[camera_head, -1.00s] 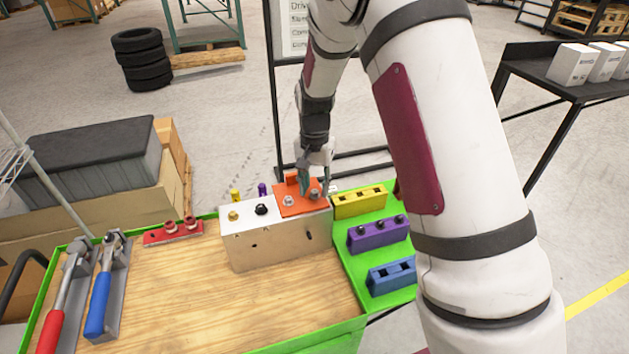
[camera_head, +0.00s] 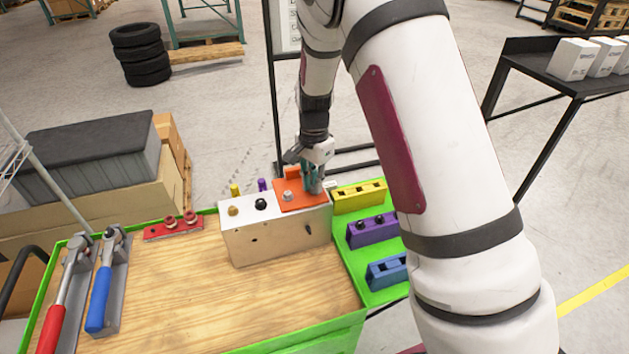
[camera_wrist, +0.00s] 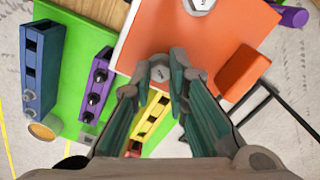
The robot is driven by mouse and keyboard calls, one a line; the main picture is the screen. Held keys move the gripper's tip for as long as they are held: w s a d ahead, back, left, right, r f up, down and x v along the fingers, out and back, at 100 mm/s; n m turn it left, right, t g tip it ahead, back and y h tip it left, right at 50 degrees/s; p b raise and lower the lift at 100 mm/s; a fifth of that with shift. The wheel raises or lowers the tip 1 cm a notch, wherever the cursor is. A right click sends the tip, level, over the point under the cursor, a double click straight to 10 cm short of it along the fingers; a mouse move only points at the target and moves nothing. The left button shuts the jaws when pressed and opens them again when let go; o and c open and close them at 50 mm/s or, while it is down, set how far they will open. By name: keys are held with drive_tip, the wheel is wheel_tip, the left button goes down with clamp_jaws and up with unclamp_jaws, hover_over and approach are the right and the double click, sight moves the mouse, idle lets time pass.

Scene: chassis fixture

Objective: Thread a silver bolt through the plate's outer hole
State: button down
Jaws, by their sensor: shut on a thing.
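The orange plate (camera_head: 292,206) lies on the right end of the silver block (camera_head: 250,238). It also fills the upper middle of the wrist view (camera_wrist: 150,30). One silver bolt (camera_head: 288,196) stands in the plate, left of my gripper; its hex head shows at the top of the wrist view (camera_wrist: 199,5). My gripper (camera_head: 313,188) points down at the plate's right end. In the wrist view its fingers (camera_wrist: 160,76) are shut on a second silver bolt (camera_wrist: 159,72) at the plate's edge. The outer hole is hidden, and I cannot tell how deep the bolt sits.
A gold bolt (camera_head: 233,211) and a black bolt (camera_head: 261,204) stand on the block's left part. Yellow (camera_head: 357,196), purple (camera_head: 371,233) and blue (camera_head: 386,273) holders stand to the right. A red holder (camera_head: 173,229) and two clamps are at left. The wooden top's front is clear.

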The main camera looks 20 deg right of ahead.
drive_tip(key=m, duration=0.5)
drive_tip(key=shift+f, duration=0.1)
drive_tip(key=m, duration=0.3)
drive_tip(key=shift+m, duration=0.4)
drive_tip(key=c, duration=1.5)
unclamp_jaws()
drive_tip(key=shift+r+p, duration=1.25)
drive_tip(key=shift+r, duration=3.25)
